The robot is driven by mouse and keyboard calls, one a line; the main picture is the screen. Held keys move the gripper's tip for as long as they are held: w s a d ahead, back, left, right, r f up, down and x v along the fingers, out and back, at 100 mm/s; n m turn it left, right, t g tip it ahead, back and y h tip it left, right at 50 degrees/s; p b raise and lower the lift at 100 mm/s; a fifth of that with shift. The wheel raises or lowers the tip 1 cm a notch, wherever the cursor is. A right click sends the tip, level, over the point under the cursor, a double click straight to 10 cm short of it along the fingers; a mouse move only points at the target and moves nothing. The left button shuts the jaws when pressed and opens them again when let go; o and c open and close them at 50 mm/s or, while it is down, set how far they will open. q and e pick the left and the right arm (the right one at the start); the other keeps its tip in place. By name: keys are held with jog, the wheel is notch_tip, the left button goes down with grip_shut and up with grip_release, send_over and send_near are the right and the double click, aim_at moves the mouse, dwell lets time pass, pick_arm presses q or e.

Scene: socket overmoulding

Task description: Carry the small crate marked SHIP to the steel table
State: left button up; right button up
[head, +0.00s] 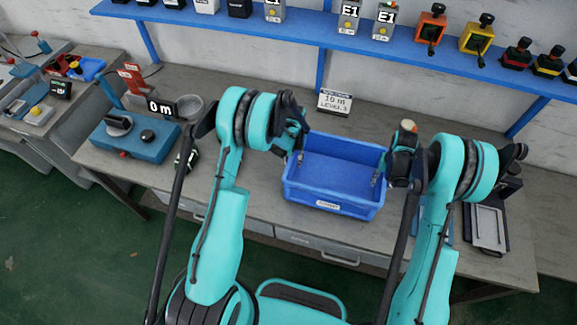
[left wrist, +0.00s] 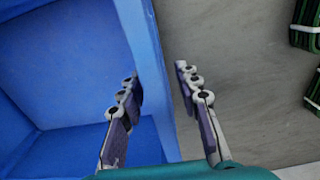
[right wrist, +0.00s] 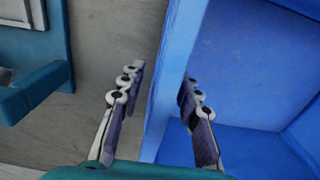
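A blue open crate (head: 330,203) sits on the grey workbench. It looks empty, and the small label on its front is too blurred to read. My left gripper (head: 294,150) is at its left wall; in the left wrist view the parted fingers (left wrist: 160,100) straddle the crate wall (left wrist: 147,60), one inside and one outside. My right gripper (head: 382,172) is at its right wall; in the right wrist view its parted fingers (right wrist: 160,105) straddle that wall (right wrist: 178,70) too. Gaps show beside both walls. I cannot identify a steel table.
A blue device (head: 135,140) with a "0 m" display stands at the left of the workbench (head: 240,190). A "10 m" sign (head: 334,102) stands behind the crate. A grey tray-like device (head: 487,225) lies at right. A blue shelf (head: 320,30) with several boxes runs above.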

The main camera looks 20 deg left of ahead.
pick_arm(q)
jog(key=shift+r, duration=0.1)
notch_tip(320, 180, up, 12)
jog(key=shift+f, duration=0.15)
pick_arm(e)
jog(key=shift+r, duration=0.3)
notch_tip(320, 180, up, 12)
jog(key=shift+f, duration=0.25)
dwell(0.3)
pick_arm(q)
jog(key=shift+s+r, duration=0.1)
jog(key=shift+r, duration=0.1)
